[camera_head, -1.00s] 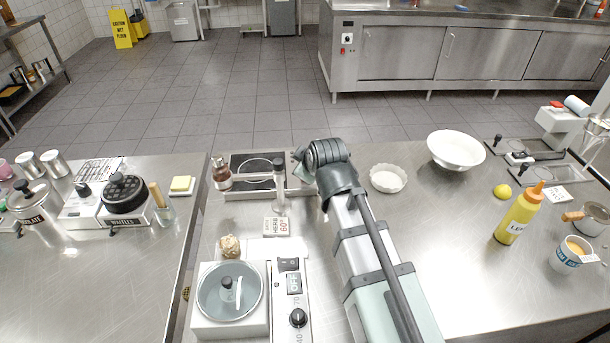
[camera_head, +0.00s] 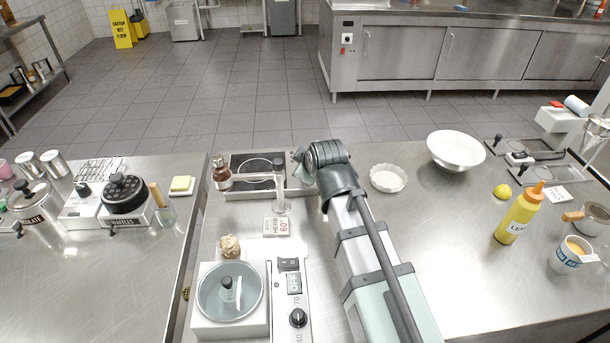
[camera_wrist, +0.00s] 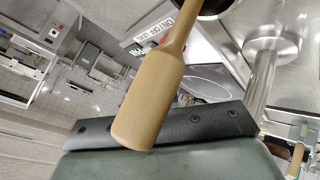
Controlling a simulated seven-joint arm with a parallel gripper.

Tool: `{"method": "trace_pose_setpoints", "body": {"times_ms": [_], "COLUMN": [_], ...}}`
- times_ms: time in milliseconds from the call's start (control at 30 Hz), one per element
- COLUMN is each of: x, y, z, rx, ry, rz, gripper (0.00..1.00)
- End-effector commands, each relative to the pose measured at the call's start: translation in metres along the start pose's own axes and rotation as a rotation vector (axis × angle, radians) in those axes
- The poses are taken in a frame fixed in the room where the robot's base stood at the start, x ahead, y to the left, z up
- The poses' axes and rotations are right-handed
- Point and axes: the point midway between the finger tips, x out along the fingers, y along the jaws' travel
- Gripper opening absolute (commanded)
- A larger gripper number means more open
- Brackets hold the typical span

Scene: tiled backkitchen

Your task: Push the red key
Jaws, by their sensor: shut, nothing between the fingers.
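I cannot make out a red key clearly in the head view. In the wrist view, a small red patch (camera_wrist: 187,45) shows beside the tan tapered piece of my gripper (camera_wrist: 172,35), partly hidden by it; I cannot tell whether it is the key. The tan piece rises from a dark bar, is shut with nothing held, and its tip runs out of the top of the picture. In the head view my wrist covers the fingers, near the right side of the dark hob unit (camera_head: 237,194).
A steel post with a side arm (camera_head: 282,197) and a brown bottle (camera_head: 221,172) stand left of my wrist. A lidded cooker (camera_head: 228,323) with a dark switch and knob is in front. A white fluted dish (camera_head: 388,179) lies to the right.

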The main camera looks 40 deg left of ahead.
Motion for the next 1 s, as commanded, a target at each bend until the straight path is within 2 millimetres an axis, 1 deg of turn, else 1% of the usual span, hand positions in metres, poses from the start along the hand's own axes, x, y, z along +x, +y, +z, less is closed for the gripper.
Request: {"method": "trace_pose_setpoints", "body": {"times_ms": [167, 1000], "x": [0.0033, 0.0065], "y": [-0.0024, -0.0047], "z": [0.0026, 0.0049], "rx": [0.0, 0.0], "ry": [0.0, 0.0], "rz": [0.001, 0.0], "gripper": [0.0, 0.0]}}
